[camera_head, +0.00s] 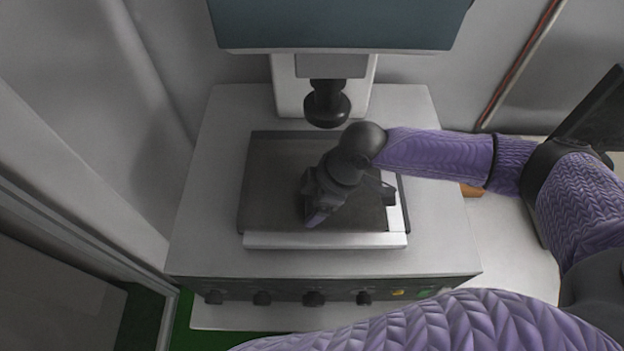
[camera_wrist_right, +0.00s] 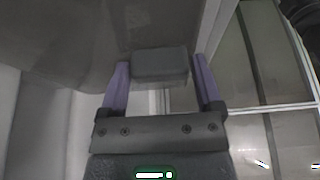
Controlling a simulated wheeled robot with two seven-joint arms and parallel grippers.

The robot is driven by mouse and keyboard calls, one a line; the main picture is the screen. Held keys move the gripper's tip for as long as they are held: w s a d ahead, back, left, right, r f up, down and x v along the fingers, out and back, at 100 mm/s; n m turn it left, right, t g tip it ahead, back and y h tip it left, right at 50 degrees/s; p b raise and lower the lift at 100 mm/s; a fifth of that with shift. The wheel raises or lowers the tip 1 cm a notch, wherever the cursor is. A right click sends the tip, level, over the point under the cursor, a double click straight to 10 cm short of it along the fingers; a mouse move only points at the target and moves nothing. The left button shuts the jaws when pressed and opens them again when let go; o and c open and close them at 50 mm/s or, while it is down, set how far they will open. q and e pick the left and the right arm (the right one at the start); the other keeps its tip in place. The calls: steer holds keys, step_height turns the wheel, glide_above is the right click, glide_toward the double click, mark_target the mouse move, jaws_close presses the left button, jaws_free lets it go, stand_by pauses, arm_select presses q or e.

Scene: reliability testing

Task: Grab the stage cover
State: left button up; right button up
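The stage cover appears to be the dark flat rectangular panel (camera_head: 270,190) with a silver front edge, on top of the machine; I cannot tell for certain. My right gripper (camera_head: 318,212) is over the middle of this panel and points downward, hiding part of it. In the right wrist view, my right gripper (camera_wrist_right: 161,82) is open, with one purple finger on each side of a grey block (camera_wrist_right: 160,64). Gaps show between the block and both fingers. Whether the block belongs to the cover cannot be told. My left gripper is not in view.
The light grey machine (camera_head: 215,190) has a black cylindrical head (camera_head: 327,105) just behind my right wrist, and a dark screen (camera_head: 340,25) above. Several knobs (camera_head: 314,298) line its front. A framed glass door (camera_head: 60,250) stands at left. A white surface (camera_head: 515,240) lies at right.

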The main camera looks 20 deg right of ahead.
jaws_close()
